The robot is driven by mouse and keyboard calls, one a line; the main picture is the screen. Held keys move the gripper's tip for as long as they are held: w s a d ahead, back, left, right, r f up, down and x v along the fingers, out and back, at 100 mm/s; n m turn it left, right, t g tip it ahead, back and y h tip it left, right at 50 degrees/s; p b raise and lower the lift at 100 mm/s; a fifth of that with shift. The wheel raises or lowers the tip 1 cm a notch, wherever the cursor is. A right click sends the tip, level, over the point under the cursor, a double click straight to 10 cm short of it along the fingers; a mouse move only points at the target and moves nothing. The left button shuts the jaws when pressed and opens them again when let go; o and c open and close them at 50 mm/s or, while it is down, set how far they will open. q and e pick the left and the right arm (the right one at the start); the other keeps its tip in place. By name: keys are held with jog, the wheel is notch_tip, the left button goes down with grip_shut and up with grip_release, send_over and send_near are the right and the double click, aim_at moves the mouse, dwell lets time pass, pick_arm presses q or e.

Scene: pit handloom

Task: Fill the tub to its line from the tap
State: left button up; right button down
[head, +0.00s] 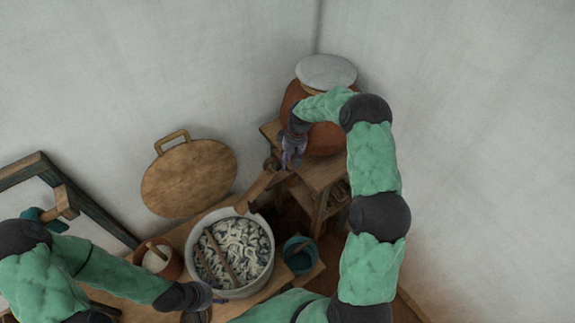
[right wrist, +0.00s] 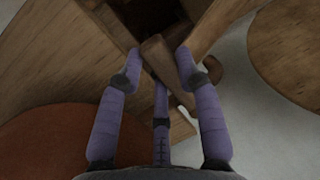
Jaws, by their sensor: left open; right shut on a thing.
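The tub (head: 270,268) is a round, pale grey vessel standing on a wooden bench. It holds pale, curly skeins with a wooden stick across them. A wooden trough (head: 262,188) slopes from the clay jar's stand to the tub's rim. My right gripper (head: 290,160) is at the trough's upper end, in front of the jar. In the right wrist view its fingers close around a wooden piece (right wrist: 158,62), apparently the tap's handle. No water stream or fill line can be made out. My left gripper (head: 200,303) is open and empty beside the tub's front left side.
The clay jar (head: 288,103) with a grey lid (head: 326,71) stands on a wooden stand (head: 322,174). A teal bucket (head: 299,262) is right of the tub, a small bowl (head: 157,261) left. A round wooden board (head: 190,180) leans on the wall. A framed panel (head: 40,170) stands far left.

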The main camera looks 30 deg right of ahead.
jog(key=c, duration=0.8)
grip_release()
jog(key=r, duration=0.4)
jog(key=d+r, duration=0.1)
jog(key=r, duration=0.3)
jog(key=d+r, duration=0.1)
jog(key=r, duration=0.2)
jog(key=shift+w+d+r, duration=0.15)
jog(key=shift+w+r, duration=0.05)
jog(key=shift+r, duration=0.2)
jog(key=shift+s+f, duration=0.1)
jog(key=shift+f, duration=0.05)
